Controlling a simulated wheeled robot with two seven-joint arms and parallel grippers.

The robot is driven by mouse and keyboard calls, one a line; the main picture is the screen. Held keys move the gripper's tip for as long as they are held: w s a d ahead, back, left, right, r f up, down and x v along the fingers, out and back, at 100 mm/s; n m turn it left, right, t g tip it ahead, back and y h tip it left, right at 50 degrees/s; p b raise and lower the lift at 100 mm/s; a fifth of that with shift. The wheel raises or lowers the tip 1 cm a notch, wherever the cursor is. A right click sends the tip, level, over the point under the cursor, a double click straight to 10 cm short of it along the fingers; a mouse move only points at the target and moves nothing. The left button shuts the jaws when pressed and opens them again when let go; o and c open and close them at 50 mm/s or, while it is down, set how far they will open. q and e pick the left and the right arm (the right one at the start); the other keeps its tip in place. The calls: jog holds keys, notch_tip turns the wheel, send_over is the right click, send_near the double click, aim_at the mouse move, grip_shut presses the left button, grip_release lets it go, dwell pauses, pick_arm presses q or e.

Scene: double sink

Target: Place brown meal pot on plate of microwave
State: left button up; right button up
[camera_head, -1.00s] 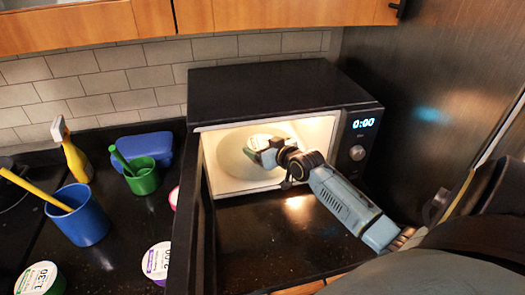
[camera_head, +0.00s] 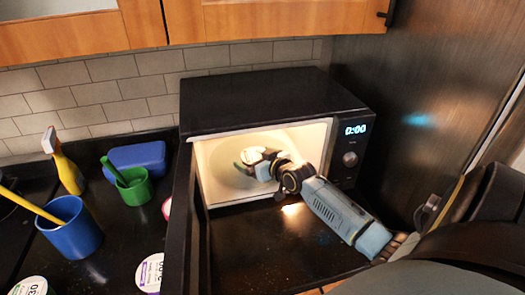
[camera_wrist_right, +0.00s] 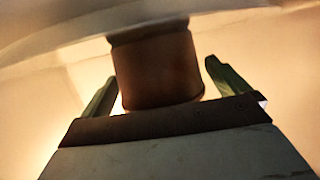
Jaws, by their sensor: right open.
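The brown meal pot (camera_wrist_right: 157,70) is inside the lit microwave (camera_head: 275,100), on the pale round plate (camera_head: 228,172) as far as I can see. In the head view only its white and green lid (camera_head: 252,155) shows clearly. My right gripper (camera_head: 257,168) reaches in through the open front. In the right wrist view its green fingers (camera_wrist_right: 163,90) are open, one on each side of the pot, with a gap beside it. The pot's contact with the plate is hidden in the head view. My left gripper is not in view.
The open microwave door (camera_head: 188,225) stands out at the left of the opening. A blue cup (camera_head: 70,230), a green cup (camera_head: 135,187), a spray bottle (camera_head: 66,170) and two lidded pots (camera_head: 150,273) (camera_head: 32,286) are on the left counter. Counter before the microwave is clear.

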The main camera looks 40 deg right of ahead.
jog(key=v, duration=1.2)
jog(key=shift+p, duration=0.45)
jog(key=shift+a, duration=0.1)
